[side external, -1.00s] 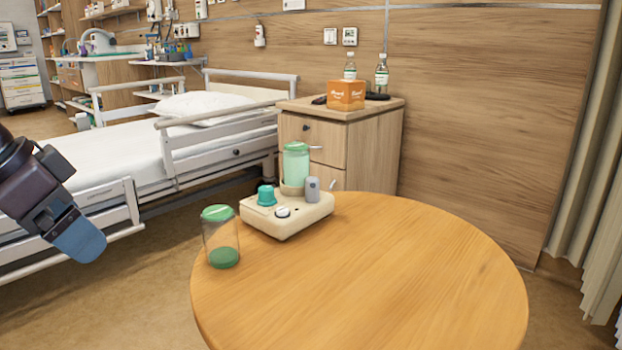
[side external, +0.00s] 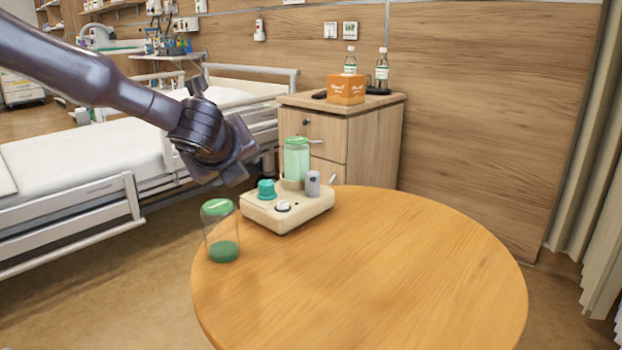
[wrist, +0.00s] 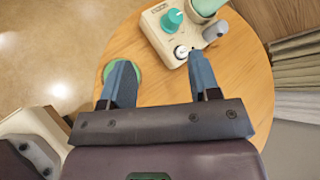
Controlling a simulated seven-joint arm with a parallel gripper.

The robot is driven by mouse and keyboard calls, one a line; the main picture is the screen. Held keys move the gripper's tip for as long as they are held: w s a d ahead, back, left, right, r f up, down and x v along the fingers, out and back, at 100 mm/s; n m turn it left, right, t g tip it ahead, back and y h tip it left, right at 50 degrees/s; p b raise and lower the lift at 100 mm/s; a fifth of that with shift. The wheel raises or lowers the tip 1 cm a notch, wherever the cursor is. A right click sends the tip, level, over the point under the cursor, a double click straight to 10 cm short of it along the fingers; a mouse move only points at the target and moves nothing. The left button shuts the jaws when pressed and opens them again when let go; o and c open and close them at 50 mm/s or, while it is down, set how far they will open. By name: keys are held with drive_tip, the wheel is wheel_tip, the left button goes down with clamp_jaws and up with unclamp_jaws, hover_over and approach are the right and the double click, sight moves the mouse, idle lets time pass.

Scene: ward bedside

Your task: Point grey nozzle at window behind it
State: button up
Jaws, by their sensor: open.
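The grey nozzle (side external: 313,184) stands upright at the right end of a cream device (side external: 290,217) on the round table. It also shows in the wrist view (wrist: 215,31). Behind it on the device is a translucent green canister (side external: 296,160). A teal knob (side external: 266,190) and a white dial (side external: 283,206) sit on the device's top. I cannot tell which way the nozzle faces. My gripper (wrist: 160,62) is open and empty, above the table and short of the device.
A clear jar with a green lid (side external: 219,207) stands at the table's left edge, partly hidden by the left finger in the wrist view. The table's (side external: 400,270) right side is clear. A bed and a bedside cabinet (side external: 375,145) stand behind; no room window shows.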

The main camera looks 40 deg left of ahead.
sight(311, 179)
drive_tip(key=w+d+f+m+t, duration=0.35)
drive_tip(key=w+d+m, duration=0.25)
drive_tip(key=w+m, duration=0.2)
drive_tip(key=shift+m+g+h, duration=0.25)
drive_tip(key=shift+m+h, duration=0.05)
drive_tip(key=shift+h, duration=0.1)
drive_tip(key=x, duration=1.2)
drive_tip(key=shift+w+f, duration=0.15)
drive_tip(key=shift+w, duration=0.05)
drive_tip(key=c, duration=0.9)
